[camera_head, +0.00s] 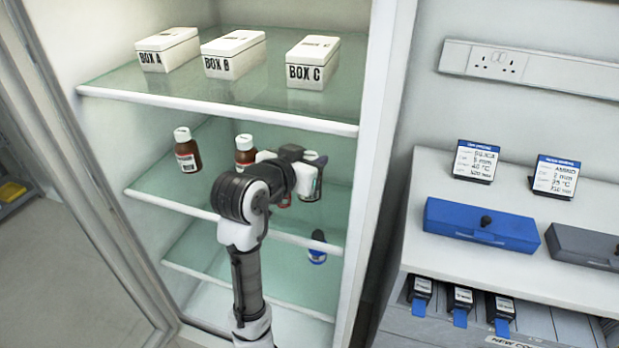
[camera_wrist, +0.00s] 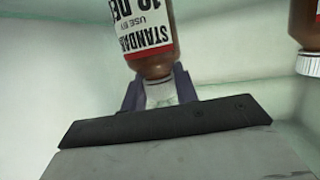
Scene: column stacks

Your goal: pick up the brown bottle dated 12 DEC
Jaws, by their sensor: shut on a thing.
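My gripper (camera_wrist: 160,92) is shut on the white cap of a brown bottle (camera_wrist: 155,66) in the wrist view. In the head view, my gripper (camera_head: 312,165) is at the middle shelf's right part and hides bottles there. Two brown bottles stand left of it, at the far left (camera_head: 188,152) and nearer (camera_head: 245,151); their dates are too small to read.
The middle glass shelf (camera_head: 160,190) lies under the upper shelf (camera_head: 150,98), which bears BOX A (camera_head: 168,50), BOX B (camera_head: 233,54) and BOX C (camera_head: 313,62). The cabinet's right wall (camera_head: 383,130) is close to my gripper.

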